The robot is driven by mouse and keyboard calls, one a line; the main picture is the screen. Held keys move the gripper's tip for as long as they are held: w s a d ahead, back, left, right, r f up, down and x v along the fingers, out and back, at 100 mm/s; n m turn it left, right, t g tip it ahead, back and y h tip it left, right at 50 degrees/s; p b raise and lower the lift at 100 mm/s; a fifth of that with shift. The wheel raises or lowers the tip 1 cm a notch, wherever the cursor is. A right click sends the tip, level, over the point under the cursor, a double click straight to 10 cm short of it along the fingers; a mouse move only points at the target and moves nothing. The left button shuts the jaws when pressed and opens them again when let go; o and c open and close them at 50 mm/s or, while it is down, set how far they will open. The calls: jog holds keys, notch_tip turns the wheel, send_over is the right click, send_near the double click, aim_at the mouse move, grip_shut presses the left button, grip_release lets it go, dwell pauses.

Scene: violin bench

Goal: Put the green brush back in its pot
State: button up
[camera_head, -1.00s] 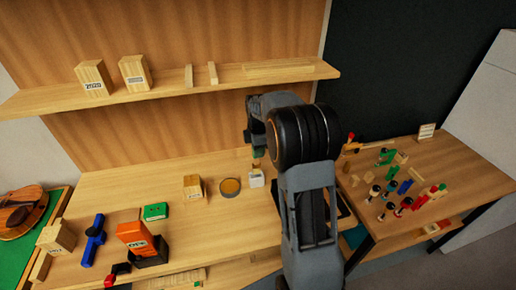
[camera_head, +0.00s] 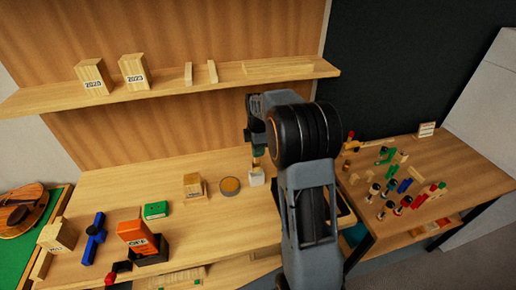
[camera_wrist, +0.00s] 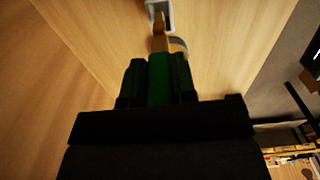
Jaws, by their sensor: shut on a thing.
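My gripper (camera_head: 257,149) is shut on the green brush, pointing down over the bench. In the wrist view, the brush's green handle (camera_wrist: 158,82) sits between the two dark fingers of the gripper (camera_wrist: 158,70), with its tan end leading away from me. The small white pot (camera_head: 257,179) stands on the bench directly below; its top edge also shows in the wrist view (camera_wrist: 170,12). The tan end of the brush (camera_head: 256,162) is at the pot's mouth. I cannot tell whether it is inside or just above.
A round tan-topped tin (camera_head: 230,186) and a wooden block (camera_head: 193,184) stand left of the pot. An orange box (camera_head: 135,236), green box (camera_head: 156,210) and blue tool (camera_head: 95,238) lie farther left. A side table (camera_head: 430,180) with small coloured pieces is at right.

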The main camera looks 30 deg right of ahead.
aim_at(258, 162)
jog(key=shift+f, duration=0.15)
jog(key=shift+f+b, duration=2)
jog(key=shift+f, duration=0.85)
jog(key=o, duration=1)
